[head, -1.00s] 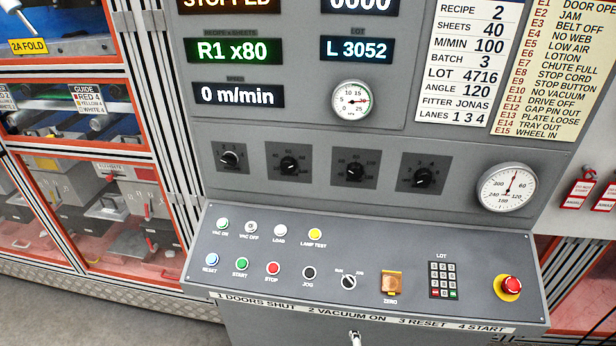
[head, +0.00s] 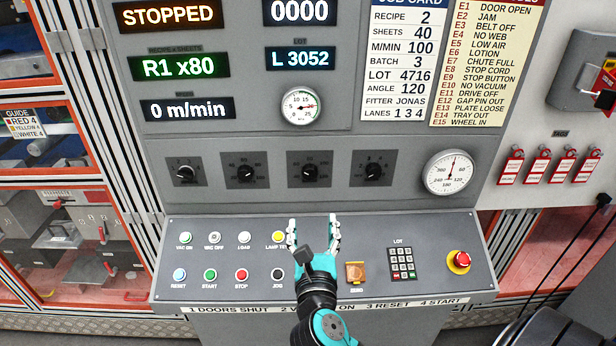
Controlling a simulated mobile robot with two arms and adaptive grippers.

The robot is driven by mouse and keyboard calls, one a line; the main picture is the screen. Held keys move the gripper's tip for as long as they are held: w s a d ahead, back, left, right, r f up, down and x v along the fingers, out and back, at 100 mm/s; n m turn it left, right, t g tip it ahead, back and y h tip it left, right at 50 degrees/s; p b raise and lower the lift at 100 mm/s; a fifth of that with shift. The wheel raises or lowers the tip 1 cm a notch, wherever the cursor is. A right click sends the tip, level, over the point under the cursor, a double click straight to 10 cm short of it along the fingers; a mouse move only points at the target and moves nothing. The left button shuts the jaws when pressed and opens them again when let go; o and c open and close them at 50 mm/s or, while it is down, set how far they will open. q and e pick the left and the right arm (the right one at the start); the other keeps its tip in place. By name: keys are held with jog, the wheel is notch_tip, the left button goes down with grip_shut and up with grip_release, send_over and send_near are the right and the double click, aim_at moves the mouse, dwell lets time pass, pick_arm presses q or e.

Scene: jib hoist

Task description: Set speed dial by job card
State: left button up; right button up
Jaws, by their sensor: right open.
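The job card (head: 405,62) on the panel reads recipe 2, sheets 40, m/min 100, batch 3, lot 4716, angle 120. Four black dials sit in a row below: the first dial (head: 185,173), the second dial (head: 246,172), the third dial (head: 309,171) and the fourth dial (head: 373,171). Their small scales are hard to read, so I cannot tell which sets speed. The speed display (head: 187,109) shows 0 m/min. My right gripper (head: 313,222) is open and empty, over the sloped console below the third dial, apart from it. My left gripper is not in view.
The sloped console (head: 210,258) carries buttons, a keypad (head: 402,262) and a red stop button (head: 460,260). A round gauge (head: 451,172) is right of the dials. Red tags (head: 537,166) hang at the right. The panel face before the dials is clear.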

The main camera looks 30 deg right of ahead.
aim_at(310, 175)
jog(key=p+x, duration=0.4)
jog(key=x, duration=1.2)
jog(key=shift+w+d+p, duration=0.15)
jog(key=shift+d+p, duration=0.15)
jog(key=shift+w+d, duration=0.3)
jog(key=shift+w, duration=0.15)
jog(key=c, duration=1.1)
